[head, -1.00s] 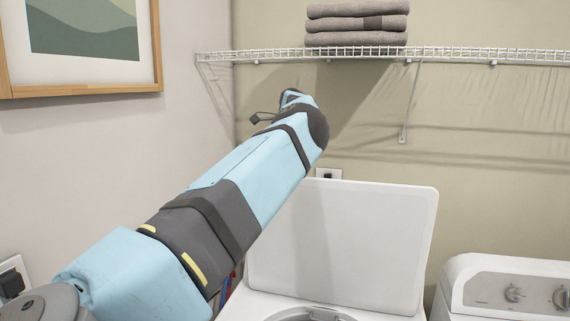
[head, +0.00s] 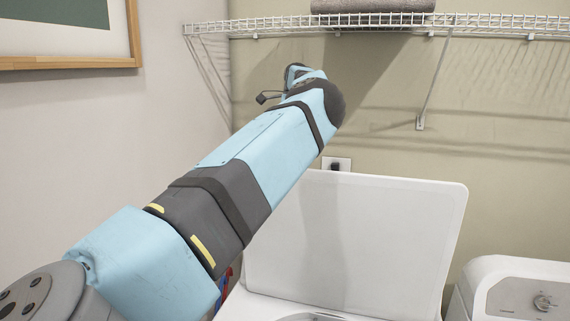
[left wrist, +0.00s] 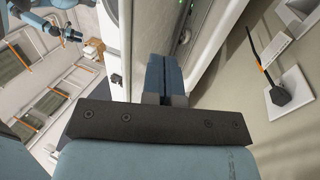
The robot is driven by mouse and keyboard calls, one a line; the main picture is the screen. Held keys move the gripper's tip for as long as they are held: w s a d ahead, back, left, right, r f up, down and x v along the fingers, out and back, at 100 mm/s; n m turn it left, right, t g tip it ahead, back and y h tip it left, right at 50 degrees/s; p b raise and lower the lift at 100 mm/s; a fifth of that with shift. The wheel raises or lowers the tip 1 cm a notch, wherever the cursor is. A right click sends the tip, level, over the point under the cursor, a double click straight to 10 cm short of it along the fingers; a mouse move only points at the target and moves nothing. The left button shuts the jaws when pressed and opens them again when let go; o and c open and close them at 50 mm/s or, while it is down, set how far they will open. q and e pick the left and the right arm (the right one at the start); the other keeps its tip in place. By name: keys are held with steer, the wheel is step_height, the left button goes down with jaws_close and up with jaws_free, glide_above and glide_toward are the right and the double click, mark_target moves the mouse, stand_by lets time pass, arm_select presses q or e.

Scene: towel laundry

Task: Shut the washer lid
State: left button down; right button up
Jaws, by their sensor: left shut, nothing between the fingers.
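The washer lid (head: 355,240) is a white panel standing open, upright and leaning back a little, above the washer opening (head: 318,317) at the bottom edge of the head view. My left arm reaches across from the lower left, its wrist above the lid's upper left corner; the fingers are hidden there. In the left wrist view my left gripper (left wrist: 165,75) is shut and empty, its fingers close beside a white edge (left wrist: 125,40), likely the lid. Whether they touch it I cannot tell.
A second white machine with knobs (head: 520,290) stands at right. A wire shelf (head: 480,24) with grey towels (head: 372,6) runs along the back wall. A wall outlet (head: 337,164) is behind the lid. A framed picture (head: 70,62) hangs at left.

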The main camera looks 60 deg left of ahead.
arm_select(q)
steer(key=s+d+f, duration=0.4)
steer(key=f, duration=0.3)
steer(key=shift+s+p, duration=0.35)
steer(key=shift+p, duration=0.05)
steer(key=shift+s, duration=0.1)
